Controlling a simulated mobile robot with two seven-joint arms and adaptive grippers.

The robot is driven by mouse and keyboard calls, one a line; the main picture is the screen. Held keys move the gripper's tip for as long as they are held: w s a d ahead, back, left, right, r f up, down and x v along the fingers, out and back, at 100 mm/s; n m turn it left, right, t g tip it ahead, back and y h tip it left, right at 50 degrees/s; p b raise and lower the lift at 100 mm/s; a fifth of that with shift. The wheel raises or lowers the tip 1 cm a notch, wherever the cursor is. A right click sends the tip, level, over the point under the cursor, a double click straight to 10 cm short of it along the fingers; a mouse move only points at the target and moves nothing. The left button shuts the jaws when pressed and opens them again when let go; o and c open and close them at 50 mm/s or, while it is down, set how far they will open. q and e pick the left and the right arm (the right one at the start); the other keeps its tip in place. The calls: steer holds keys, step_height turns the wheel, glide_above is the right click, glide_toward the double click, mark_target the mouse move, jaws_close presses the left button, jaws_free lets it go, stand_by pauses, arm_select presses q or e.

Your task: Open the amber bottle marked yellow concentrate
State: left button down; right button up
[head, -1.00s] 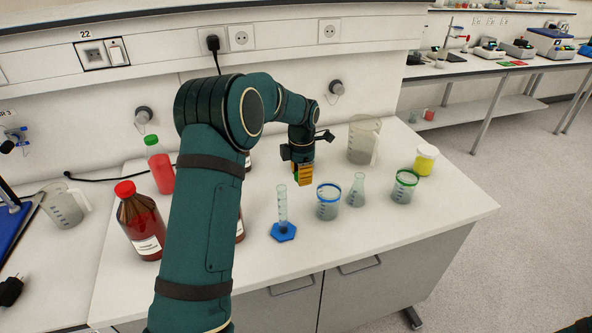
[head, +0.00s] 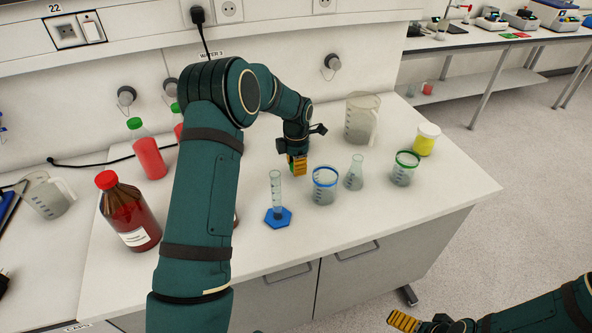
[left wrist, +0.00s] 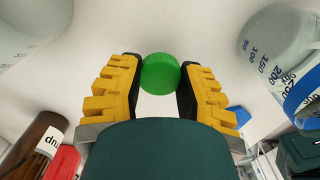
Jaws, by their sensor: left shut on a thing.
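An amber bottle with a red cap (head: 131,212) stands upright at the left of the bench; its label is too small to read. A sliver of another brown thing (head: 236,218) shows behind my left arm, mostly hidden. My left gripper (head: 298,167) is low over the bench, behind the blue-rimmed beaker. In the left wrist view it is shut on a green cap (left wrist: 160,74), with white bench beyond it. A brown bottle with a white label (left wrist: 38,145) shows at the lower left there. My right gripper (head: 404,320) is at the bottom edge; its jaw opening is unclear.
Two red-liquid bottles with green caps (head: 148,153) stand at the back left. A measuring cylinder (head: 277,195), a blue-rimmed beaker (head: 324,188), a flask (head: 354,174), a green-rimmed beaker (head: 403,170), a jug (head: 360,119) and a yellow jar (head: 425,142) stand to the right.

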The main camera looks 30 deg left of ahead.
arm_select(q)
steer(key=shift+f, duration=1.15)
steer(key=shift+f, duration=0.15)
steer(key=c, duration=0.7)
jaws_free()
steer(key=shift+o, duration=0.2)
step_height(320, 180, up, 12)
steer(key=shift+r+p, duration=0.2)
steer(key=shift+p, duration=0.15)
steer(key=shift+d+f, duration=0.1)
